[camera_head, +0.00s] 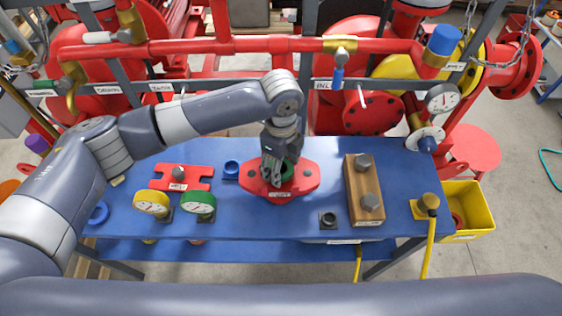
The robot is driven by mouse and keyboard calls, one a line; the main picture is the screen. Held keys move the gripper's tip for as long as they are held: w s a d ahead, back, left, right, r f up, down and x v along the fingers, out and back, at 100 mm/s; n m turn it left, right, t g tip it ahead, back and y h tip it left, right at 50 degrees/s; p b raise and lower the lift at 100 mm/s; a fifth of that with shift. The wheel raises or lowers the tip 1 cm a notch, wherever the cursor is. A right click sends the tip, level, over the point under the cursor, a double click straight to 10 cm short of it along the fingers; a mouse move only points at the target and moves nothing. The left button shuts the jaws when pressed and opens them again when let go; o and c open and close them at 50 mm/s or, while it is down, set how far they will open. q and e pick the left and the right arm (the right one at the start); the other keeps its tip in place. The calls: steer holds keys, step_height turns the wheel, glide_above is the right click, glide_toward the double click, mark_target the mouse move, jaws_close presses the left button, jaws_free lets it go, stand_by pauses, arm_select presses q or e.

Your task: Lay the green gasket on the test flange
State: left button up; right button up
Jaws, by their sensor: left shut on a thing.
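The test flange (306,179) is a red plate with a white label at its front edge. It lies on the middle of the blue table. My left gripper (276,172) points down over the middle of the flange. It is shut on the green gasket (289,170), which shows only as a small green piece behind and beside the fingers. The gripper hides most of the gasket and the flange's centre. I cannot tell whether the gasket touches the flange. My right gripper is out of the picture.
On the blue table (240,215), a yellow gauge (152,203), a green gauge (199,204), a red bracket (182,177) and a blue ring (231,169) lie left of the flange. A wooden block with bolts (357,205) stands right. Red pipework (210,47) runs behind.

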arm_select(q)
steer(key=shift+f, duration=0.6)
steer(key=o, duration=1.1)
steer(key=shift+r, duration=0.15)
step_height(320, 180, up, 12)
